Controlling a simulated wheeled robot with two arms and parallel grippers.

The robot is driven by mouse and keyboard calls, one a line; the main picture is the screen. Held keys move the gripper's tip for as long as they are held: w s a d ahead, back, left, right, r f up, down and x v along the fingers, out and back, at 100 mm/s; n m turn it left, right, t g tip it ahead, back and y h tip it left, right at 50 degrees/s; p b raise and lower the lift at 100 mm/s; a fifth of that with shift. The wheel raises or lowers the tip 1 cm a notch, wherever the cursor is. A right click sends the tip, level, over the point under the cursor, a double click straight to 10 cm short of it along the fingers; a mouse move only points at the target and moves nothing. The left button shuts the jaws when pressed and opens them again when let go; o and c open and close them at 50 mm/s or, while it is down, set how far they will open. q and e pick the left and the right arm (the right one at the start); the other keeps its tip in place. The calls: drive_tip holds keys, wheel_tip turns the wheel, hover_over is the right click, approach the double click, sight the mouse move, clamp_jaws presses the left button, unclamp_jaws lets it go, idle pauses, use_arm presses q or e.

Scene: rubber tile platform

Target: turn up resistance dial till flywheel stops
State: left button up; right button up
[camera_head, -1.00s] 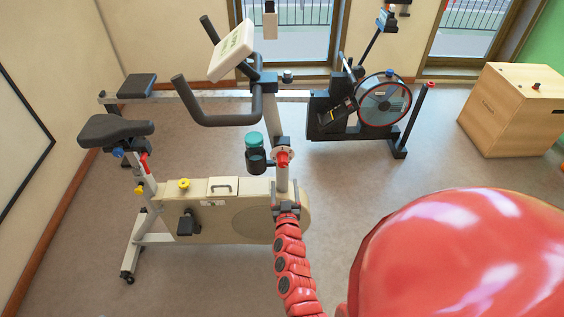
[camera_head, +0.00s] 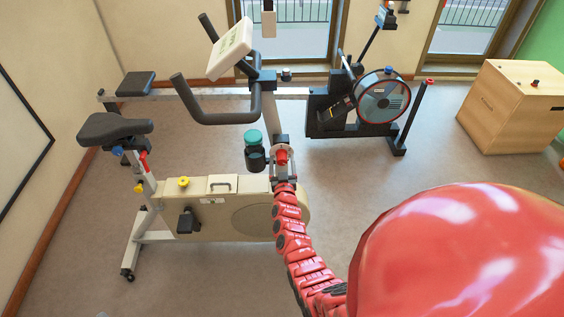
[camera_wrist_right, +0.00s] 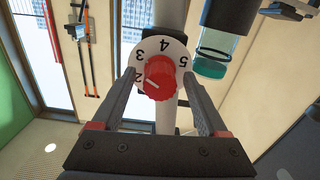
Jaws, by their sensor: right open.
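The resistance dial is a red knob (camera_head: 281,157) on a white numbered plate, mounted on the upright post of the beige exercise bike. In the right wrist view the red knob (camera_wrist_right: 160,83) has its pale mark toward the 2, and the plate (camera_wrist_right: 150,52) reads 2 to 5 upside down. My right gripper (camera_head: 282,152) is at the dial. In the wrist view its open fingers (camera_wrist_right: 158,77) stand on either side of the knob, with gaps visible. A round flywheel cover (camera_head: 262,220) shows on the bike's housing; I cannot tell whether the wheel turns. My left gripper is not in view.
A dark bottle with a teal lid (camera_head: 254,142) sits beside the dial, left of the post. The handlebar (camera_head: 225,117) is above. A rowing machine (camera_head: 335,115) stands behind, and a wooden box (camera_head: 515,105) at right. Floor at right is clear.

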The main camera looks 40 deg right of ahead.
clamp_jaws()
drive_tip(key=shift+m, duration=0.3)
drive_tip(key=shift+f+m+b, duration=0.15)
drive_tip(key=shift+m+b, duration=0.85)
drive_tip(key=shift+m, duration=0.2)
drive_tip(key=m+b, duration=0.2)
drive_tip(key=m, duration=0.1)
drive_tip(key=shift+m, duration=0.4)
drive_tip(key=m+b, duration=0.2)
drive_tip(key=m, duration=0.1)
drive_tip(key=shift+m+b, duration=0.4)
drive_tip(key=shift+m, duration=0.5)
drive_tip(key=shift+r, duration=0.2)
